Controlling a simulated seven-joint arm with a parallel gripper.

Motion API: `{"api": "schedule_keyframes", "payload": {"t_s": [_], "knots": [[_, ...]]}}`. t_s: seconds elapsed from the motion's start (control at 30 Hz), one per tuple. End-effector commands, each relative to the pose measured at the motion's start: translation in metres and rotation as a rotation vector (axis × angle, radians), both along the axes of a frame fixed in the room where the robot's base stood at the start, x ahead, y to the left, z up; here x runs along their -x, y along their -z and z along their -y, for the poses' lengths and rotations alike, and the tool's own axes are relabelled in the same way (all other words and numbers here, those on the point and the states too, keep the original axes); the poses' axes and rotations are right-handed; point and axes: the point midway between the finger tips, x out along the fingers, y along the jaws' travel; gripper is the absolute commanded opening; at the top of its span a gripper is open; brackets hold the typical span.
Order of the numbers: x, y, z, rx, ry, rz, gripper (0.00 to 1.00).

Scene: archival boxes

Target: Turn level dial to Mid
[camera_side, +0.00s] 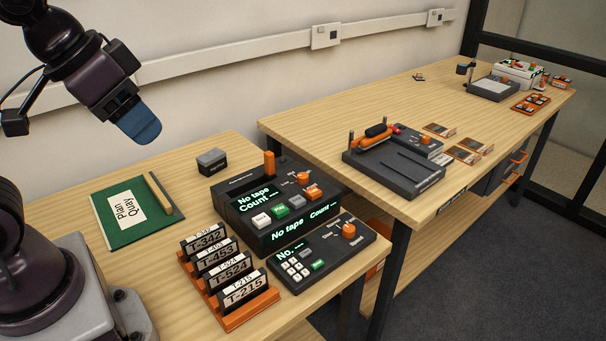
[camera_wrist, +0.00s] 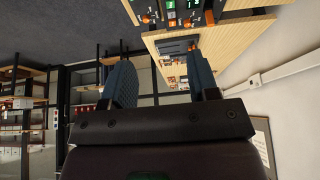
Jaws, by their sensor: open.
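My gripper (camera_side: 141,124) has blue fingers and hangs high at the upper left in the side view, well away from the devices. In the wrist view its two fingers (camera_wrist: 162,82) stand apart with nothing between them. An orange dial (camera_side: 304,177) sits on top of the black tape unit (camera_side: 232,210), whose display reads "No tape Count". Another orange dial (camera_side: 348,230) sits on the lower keypad panel (camera_side: 320,262). The labels around both dials are too small to read surely, so I cannot tell which is the level dial or its setting.
An orange rack (camera_side: 247,313) holds several labelled cartridges before the unit. A green folder (camera_side: 120,232) and a small grey box (camera_side: 212,161) lie left and behind. A second table (camera_side: 400,98) to the right carries a black device (camera_side: 392,178). A gap separates the tables.

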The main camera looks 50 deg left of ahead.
Motion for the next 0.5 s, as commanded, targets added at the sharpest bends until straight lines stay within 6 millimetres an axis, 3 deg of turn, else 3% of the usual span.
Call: {"api": "schedule_keyframes", "payload": {"t_s": [0.17,0.5], "knots": [[-0.02,0.019,-0.005,0.002,-0.022,-0.134,0.55],[-0.132,0.044,-0.025,0.037,-0.148,-0.341,0.55]]}}
